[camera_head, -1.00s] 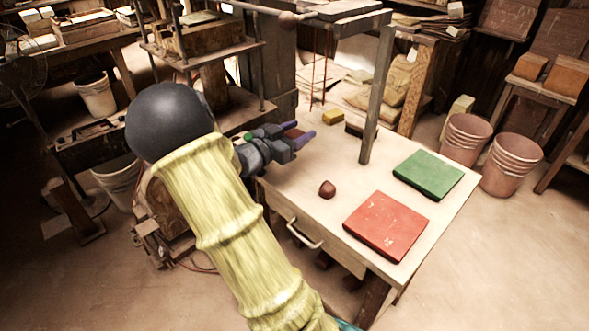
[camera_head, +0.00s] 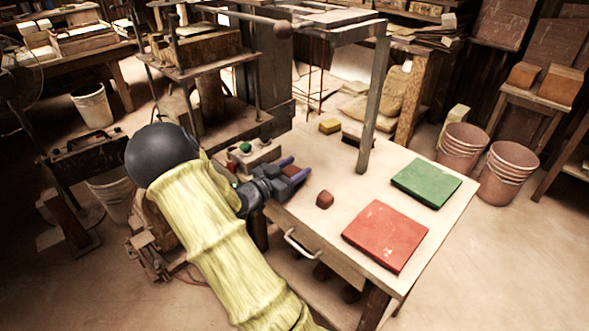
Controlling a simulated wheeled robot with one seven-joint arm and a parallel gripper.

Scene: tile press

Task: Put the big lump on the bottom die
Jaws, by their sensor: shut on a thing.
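My gripper (camera_head: 289,171) is shut on a reddish-brown lump (camera_head: 291,170), held at the left edge of the pale table. The purple fingertips cover part of the lump. A second brown lump (camera_head: 325,199) lies alone on the table, to the right of my gripper. The press (camera_head: 205,62) stands at the upper left, with a block between its posts and a lower shelf (camera_head: 238,118). I cannot tell for sure which part is the bottom die. My yellow-sleeved arm hides part of the area below the press.
A red slab (camera_head: 385,236) and a green slab (camera_head: 426,182) lie on the table (camera_head: 290,218). A yellow block (camera_head: 330,126) and a dark block are at its back. A grey post (camera_head: 375,100) rises from the table. A box with a green knob (camera_head: 246,147) sits just behind my gripper.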

